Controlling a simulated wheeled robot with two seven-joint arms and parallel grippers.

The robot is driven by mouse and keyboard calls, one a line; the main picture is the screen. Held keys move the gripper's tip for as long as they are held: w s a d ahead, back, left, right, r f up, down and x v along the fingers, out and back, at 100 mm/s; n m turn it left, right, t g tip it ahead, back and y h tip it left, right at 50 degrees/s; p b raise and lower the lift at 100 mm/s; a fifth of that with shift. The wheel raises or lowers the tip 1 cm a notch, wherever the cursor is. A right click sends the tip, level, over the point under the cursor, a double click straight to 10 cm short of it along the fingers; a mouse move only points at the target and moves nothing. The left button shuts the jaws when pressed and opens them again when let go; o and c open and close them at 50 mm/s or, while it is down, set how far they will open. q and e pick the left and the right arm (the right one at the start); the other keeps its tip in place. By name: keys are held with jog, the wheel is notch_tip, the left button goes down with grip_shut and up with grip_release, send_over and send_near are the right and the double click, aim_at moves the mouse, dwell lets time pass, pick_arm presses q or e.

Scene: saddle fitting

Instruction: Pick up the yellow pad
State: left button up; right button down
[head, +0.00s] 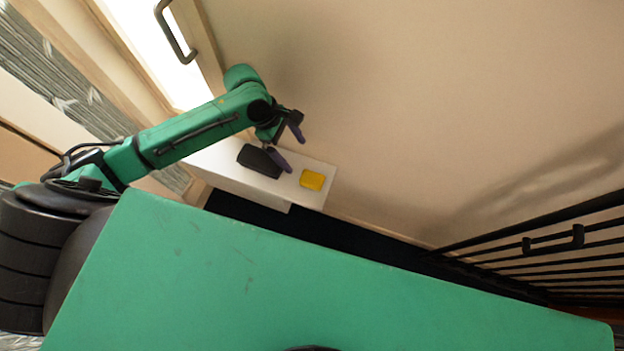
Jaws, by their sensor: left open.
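The yellow pad (312,180) lies flat on a white shelf (238,178) against the wall, near the shelf's right end. My left gripper (293,144) is open and empty, with dark purple fingers. It is above the shelf, up and to the left of the pad in the head view, and apart from it. One finger shows near the dark object on the shelf; I cannot tell whether they touch. My right gripper does not show.
A dark grey block (258,161) sits on the shelf left of the pad. A door with a grey handle (176,33) stands at upper left. Black metal railings (560,242) are at the right. The plain wall (420,110) right of the shelf is bare.

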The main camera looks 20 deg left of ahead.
aim_at(312, 178)
pick_arm(q)
jog(key=b+x, duration=0.2)
jog(key=x, duration=1.2)
jog(key=shift+f, duration=0.2)
jog(key=c, duration=1.5)
jog(key=shift+o, duration=0.2)
notch_tip(312, 178, up, 20)
jog(key=p, duration=0.3)
